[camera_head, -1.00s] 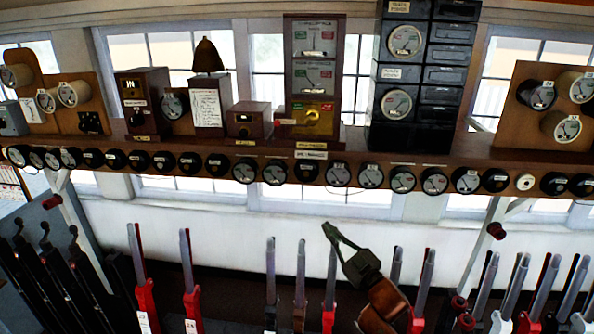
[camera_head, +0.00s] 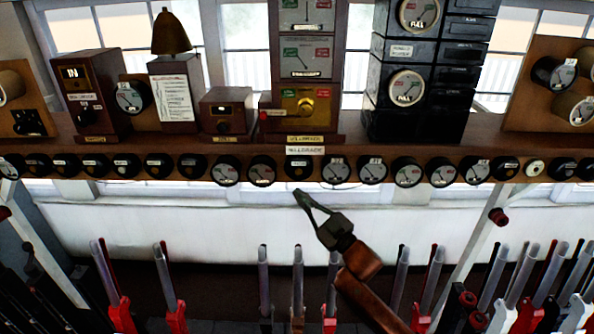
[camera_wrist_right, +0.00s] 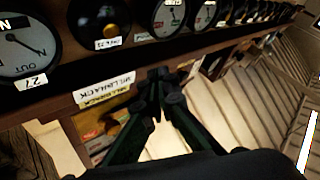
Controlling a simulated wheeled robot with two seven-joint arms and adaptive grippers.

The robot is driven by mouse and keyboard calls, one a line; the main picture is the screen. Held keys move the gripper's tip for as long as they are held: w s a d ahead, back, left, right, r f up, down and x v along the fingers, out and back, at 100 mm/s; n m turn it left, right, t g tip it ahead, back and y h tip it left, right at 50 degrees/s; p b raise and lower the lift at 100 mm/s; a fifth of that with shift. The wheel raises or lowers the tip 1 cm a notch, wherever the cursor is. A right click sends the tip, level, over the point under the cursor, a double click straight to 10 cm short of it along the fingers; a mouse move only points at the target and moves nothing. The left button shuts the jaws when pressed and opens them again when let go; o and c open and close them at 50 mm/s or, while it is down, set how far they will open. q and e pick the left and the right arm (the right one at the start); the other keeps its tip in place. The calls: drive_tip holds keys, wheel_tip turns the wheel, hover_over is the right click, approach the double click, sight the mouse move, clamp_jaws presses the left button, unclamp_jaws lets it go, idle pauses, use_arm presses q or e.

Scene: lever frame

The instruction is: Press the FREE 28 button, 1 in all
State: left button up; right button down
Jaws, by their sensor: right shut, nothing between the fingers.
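A black round fitting with a brass centre (camera_wrist_right: 100,18) and a small white label sits beside the dial marked 27 (camera_wrist_right: 28,45) in the right wrist view. I take it for the FREE 28 button, though I cannot read its label surely. In the head view it seems to be the dark round fitting (camera_head: 299,168) under the MILLSHACK label (camera_head: 305,150). My right gripper (camera_head: 299,194) is shut and empty, its tips just below that fitting in the picture. Its tips also show in the right wrist view (camera_wrist_right: 165,78), apart from the fitting. My left gripper is out of view.
The wooden shelf (camera_head: 400,150) carries a close row of dials and fittings along its front. Black instrument boxes (camera_head: 420,80) and a wooden bell box (camera_head: 178,95) stand on it. Several upright levers (camera_head: 263,270) stand below, close around my right arm.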

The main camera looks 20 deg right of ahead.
sight(299, 172)
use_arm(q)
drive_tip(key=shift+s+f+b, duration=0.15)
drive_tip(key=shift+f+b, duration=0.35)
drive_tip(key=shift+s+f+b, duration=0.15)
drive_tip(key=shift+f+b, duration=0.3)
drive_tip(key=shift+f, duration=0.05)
use_arm(e)
drive_tip(key=w+d, duration=0.3)
drive_tip(key=w, duration=0.5)
drive_tip(key=shift+d, duration=0.4)
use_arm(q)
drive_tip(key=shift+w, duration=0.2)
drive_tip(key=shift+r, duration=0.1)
use_arm(e)
drive_tip(key=shift+w, duration=0.2)
drive_tip(key=shift+w+d, duration=0.15)
drive_tip(key=shift+w, duration=0.1)
